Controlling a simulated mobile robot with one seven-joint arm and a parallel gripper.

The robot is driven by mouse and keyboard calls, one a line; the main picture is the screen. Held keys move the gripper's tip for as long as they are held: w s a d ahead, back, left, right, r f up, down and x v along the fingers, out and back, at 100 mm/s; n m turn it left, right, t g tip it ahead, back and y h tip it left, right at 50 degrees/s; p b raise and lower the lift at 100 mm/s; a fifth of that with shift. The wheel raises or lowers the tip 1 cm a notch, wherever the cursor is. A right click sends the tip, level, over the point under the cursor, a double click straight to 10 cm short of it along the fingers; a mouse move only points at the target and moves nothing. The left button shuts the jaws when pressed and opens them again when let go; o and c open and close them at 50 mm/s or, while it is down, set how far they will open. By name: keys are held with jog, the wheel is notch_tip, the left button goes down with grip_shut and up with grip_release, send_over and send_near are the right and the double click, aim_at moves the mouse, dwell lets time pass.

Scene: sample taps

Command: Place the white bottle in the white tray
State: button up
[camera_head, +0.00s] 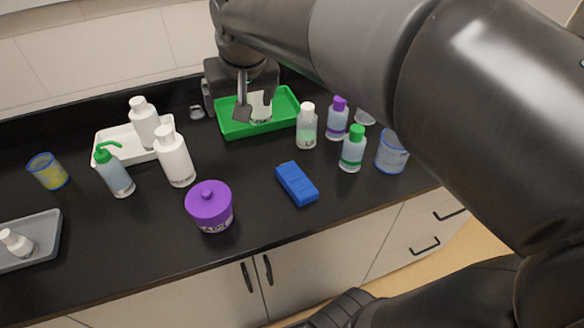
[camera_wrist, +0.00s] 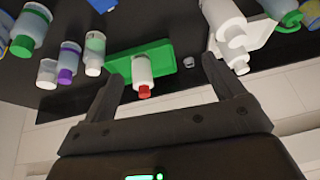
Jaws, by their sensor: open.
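A white bottle with a red cap (camera_wrist: 142,72) stands in the green tray (camera_head: 285,104); the wrist view also shows this tray (camera_wrist: 172,54). In the head view the bottle (camera_head: 261,108) is mostly hidden by my gripper (camera_head: 255,108). My gripper is open and empty above the green tray, its fingers apart on either side of the bottle in the wrist view (camera_wrist: 163,68). The white tray (camera_head: 122,141) is at the left. One white-capped bottle (camera_head: 144,122) stands in it, and another (camera_head: 174,160) stands in front of it.
A green-topped wash bottle (camera_head: 114,174) stands by the white tray. A purple-lidded jar (camera_head: 209,207) and a blue block (camera_head: 297,184) are nearer the front. Several small bottles, such as a green-capped one (camera_head: 353,150), stand right of the green tray. A grey tray (camera_head: 46,245) is far left.

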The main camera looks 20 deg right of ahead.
jog(key=s+d+f, duration=0.2)
jog(key=s+f, duration=0.1)
jog(key=s, duration=0.4)
jog(key=s+d+f, duration=0.3)
jog(key=s+f, duration=0.1)
jog(key=s, duration=0.4)
jog(key=shift+f+t+h, duration=0.3)
